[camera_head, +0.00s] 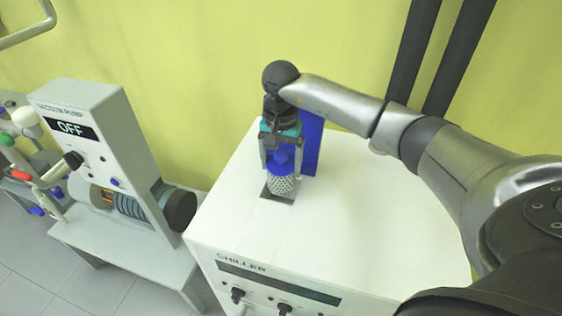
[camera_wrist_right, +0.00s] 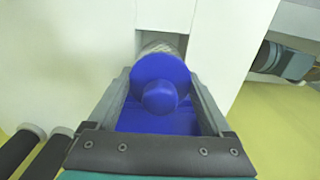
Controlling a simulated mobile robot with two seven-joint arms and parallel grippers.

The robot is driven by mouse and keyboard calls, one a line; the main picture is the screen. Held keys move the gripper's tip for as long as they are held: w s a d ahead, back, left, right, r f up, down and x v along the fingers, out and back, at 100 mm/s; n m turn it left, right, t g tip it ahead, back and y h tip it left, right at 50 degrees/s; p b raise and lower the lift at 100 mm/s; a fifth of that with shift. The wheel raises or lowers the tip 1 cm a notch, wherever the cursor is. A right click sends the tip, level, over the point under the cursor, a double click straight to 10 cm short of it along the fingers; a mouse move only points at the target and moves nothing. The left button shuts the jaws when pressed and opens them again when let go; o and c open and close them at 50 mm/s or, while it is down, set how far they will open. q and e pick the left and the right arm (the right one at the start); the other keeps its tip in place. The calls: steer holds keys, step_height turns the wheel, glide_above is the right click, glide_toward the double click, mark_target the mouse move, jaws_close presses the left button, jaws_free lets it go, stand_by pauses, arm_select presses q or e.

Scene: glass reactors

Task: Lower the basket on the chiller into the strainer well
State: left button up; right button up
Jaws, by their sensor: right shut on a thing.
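The basket (camera_head: 283,184) has a blue top and a pale perforated body. My right gripper (camera_head: 278,164) points down from above and is shut on its blue top. The basket hangs upright at the strainer well (camera_head: 269,194), a dark rectangular opening in the top of the white chiller (camera_head: 365,215). Its lower end overlaps the opening; I cannot tell how deep it sits. In the wrist view the blue knob and disc of the basket (camera_wrist_right: 160,82) lie between the fingers, with the well (camera_wrist_right: 165,37) partly hidden behind. My left gripper is not in view.
A blue upright panel (camera_head: 311,143) stands on the chiller just behind the basket. A vacuum pump (camera_head: 95,125) reading OFF stands on a low white table (camera_head: 120,243) to the left. The chiller top to the right is clear.

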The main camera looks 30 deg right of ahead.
mark_target(281, 180)
steer(key=shift+f, duration=0.15)
steer(key=shift+f+b, duration=0.75)
steer(key=shift+b, duration=0.05)
steer(key=shift+f, duration=0.25)
steer(key=shift+f+b, duration=1.4)
steer(key=shift+b, duration=0.1)
steer(key=shift+f+b, duration=0.3)
steer(key=shift+f, duration=0.05)
